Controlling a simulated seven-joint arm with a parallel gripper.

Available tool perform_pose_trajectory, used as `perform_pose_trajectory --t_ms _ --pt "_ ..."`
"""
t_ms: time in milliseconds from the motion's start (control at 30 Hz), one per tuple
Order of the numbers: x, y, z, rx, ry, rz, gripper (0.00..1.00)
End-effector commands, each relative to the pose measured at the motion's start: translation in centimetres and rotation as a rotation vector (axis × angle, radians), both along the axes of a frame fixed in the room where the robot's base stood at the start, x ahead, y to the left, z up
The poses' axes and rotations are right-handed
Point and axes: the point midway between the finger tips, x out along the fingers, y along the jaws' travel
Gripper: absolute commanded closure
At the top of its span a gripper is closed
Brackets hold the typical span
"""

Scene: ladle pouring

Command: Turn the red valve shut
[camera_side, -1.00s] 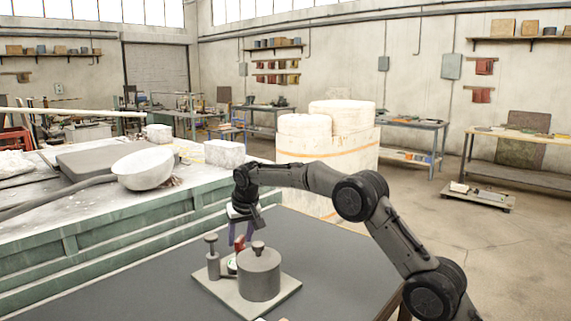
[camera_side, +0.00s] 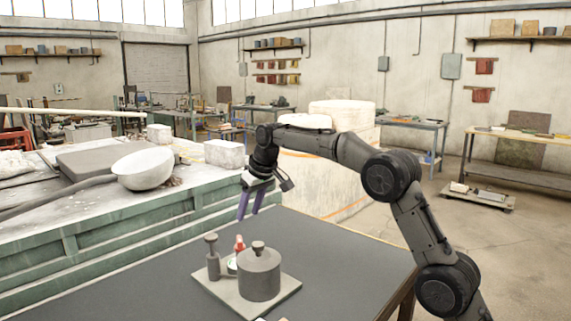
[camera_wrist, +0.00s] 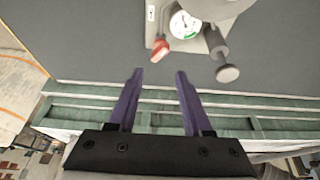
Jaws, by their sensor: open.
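The red valve (camera_side: 239,243) is a small red handle on the fixture, standing between a thin grey post and a grey cylinder in the side view. In the wrist view the red valve (camera_wrist: 160,48) lies beside a white round gauge (camera_wrist: 184,25). My gripper (camera_side: 248,217) is above the fixture and behind it, apart from the valve. Its purple fingers (camera_wrist: 158,75) are spread with nothing between them. In the wrist view the valve lies just beyond the fingertips. The lower part of the valve is partly hidden by the cylinder in the side view.
The grey cylinder (camera_side: 259,275) with a knob and the thin post (camera_side: 213,262) stand on a pale base plate (camera_side: 284,297). A green-sided bench (camera_side: 110,245) with a white ladle bowl (camera_side: 144,168) stands behind.

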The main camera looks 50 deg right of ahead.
Motion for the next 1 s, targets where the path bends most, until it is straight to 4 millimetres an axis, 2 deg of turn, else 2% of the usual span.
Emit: perform_pose_trajectory --t_ms 33,467,700,1000 --pt "-0.3 0.0 1.0 -0.001 -0.003 -0.001 0.5" --pt "-3.1 0.8 8.1 -0.007 -0.074 0.01 0.5" --pt "-6.0 1.5 11.4 -0.01 -0.11 0.018 0.5" --pt "-10.5 2.3 14.2 -0.013 -0.141 0.027 0.5"
